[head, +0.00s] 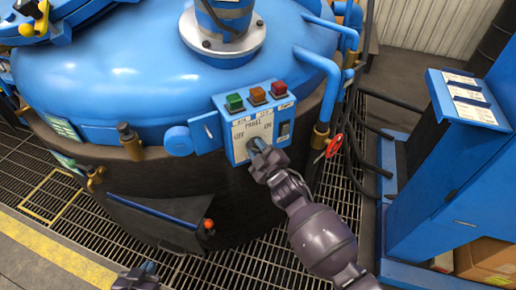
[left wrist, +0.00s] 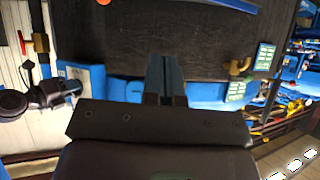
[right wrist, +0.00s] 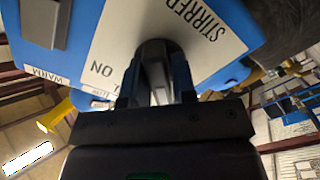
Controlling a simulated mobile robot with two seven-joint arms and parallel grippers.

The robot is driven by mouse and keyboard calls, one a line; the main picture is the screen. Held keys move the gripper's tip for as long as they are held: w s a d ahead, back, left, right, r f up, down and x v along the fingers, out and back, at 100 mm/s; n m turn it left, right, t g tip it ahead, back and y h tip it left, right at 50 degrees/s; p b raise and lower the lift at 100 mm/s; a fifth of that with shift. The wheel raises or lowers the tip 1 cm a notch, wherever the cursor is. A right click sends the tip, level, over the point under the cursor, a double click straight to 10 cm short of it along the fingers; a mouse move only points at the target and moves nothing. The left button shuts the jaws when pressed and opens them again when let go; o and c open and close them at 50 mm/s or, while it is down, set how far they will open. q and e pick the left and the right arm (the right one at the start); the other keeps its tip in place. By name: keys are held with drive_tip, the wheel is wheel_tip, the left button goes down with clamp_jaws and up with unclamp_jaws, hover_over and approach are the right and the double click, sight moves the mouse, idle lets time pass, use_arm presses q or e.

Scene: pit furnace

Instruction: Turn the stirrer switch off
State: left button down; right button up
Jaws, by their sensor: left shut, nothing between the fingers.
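The blue stirrer control panel (head: 236,148) stands on the side of the blue-lidded furnace vessel. It has a white label with OFF at left and ON at right. My right gripper (head: 259,147) is at the switch on the panel's face and hides most of it in the head view. In the right wrist view, the grey stirrer switch (right wrist: 155,62) sits between my parted right fingers (right wrist: 155,85), close to both; whether they press on it is unclear. My left gripper (head: 146,270) is low at the bottom edge, away from the panel; its fingers (left wrist: 166,78) are together and empty.
Green, orange and red buttons (head: 256,96) line the panel's top. A red valve handle (head: 333,146) and blue pipes (head: 322,70) lie just right of it. A blue cabinet (head: 440,185) stands at the right. Grating (head: 240,262) covers the floor.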

drive_tip(key=o, duration=0.3)
drive_tip(key=p+v, duration=0.1)
drive_tip(key=v, duration=0.9)
drive_tip(key=shift+s+d, duration=0.15)
drive_tip(key=shift+s, duration=0.25)
drive_tip(key=shift+f, duration=0.1)
